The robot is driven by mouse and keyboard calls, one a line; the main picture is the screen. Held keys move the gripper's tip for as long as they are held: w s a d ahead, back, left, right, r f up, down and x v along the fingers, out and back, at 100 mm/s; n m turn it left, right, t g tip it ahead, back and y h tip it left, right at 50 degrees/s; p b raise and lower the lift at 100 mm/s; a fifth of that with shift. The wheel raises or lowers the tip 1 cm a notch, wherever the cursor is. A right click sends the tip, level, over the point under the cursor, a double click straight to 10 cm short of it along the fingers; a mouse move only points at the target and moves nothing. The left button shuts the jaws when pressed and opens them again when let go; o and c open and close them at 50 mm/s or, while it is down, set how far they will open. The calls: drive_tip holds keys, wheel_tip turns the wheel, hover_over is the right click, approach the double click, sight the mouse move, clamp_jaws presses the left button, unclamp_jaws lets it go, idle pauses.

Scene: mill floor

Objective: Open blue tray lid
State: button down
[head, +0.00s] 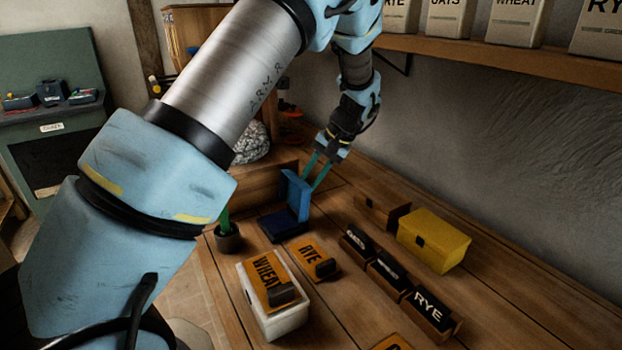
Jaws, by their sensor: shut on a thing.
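The blue tray (279,226) stands on the wooden bench, left of the middle of the head view. Its blue lid (297,194) is raised and stands about upright at the tray's back right side. The tray's inside looks dark, and I cannot make out any contents. My gripper (315,180) reaches down from the upper right, with its teal fingers at the raised lid. It is shut on the lid; the exact contact is small and partly hidden behind the lid.
A white box with a WHEAT lid (265,284) and a RYE plate (315,261) lie in front of the tray. A yellow box (433,241) and labelled holders (427,316) stand to the right. A small dark pot (228,240) is close at the tray's left. A shelf (490,62) hangs above.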

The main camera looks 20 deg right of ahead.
drive_tip(key=shift+s+d+f, duration=0.15)
drive_tip(key=shift+s+f, duration=0.25)
drive_tip(key=shift+s, duration=0.1)
drive_tip(key=c, duration=0.9)
unclamp_jaws()
drive_tip(key=shift+o, duration=1.2)
drive_tip(key=shift+w+r, duration=0.1)
drive_tip(key=shift+r, duration=0.05)
drive_tip(key=shift+w+r, duration=0.15)
drive_tip(key=shift+r, duration=0.05)
drive_tip(key=b+v, duration=0.2)
drive_tip(key=v, duration=0.5)
drive_tip(key=shift+r, duration=0.15)
drive_tip(key=shift+d, duration=0.1)
